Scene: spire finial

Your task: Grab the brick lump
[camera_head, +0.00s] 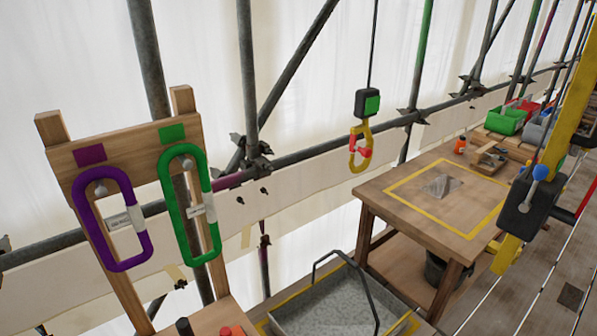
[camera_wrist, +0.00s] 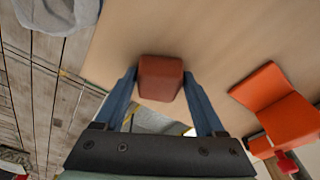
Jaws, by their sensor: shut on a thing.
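The brick lump (camera_wrist: 160,68) is a reddish-brown block with rounded edges, in the upper middle of the wrist view. My gripper (camera_wrist: 160,84) has a blue finger on each side of it and is shut on it. A pale wooden surface shows behind the lump; I cannot tell whether the lump touches it. I cannot make out the lump or my gripper in the head view.
An orange object (camera_wrist: 268,98) lies right of my gripper, and grey cloth (camera_wrist: 58,12) lies upper left. The head view shows a wooden table (camera_head: 400,212), a grey tray (camera_head: 325,305), a hanging hook (camera_head: 360,150) and a rack with purple (camera_head: 82,225) and green (camera_head: 210,235) carabiners.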

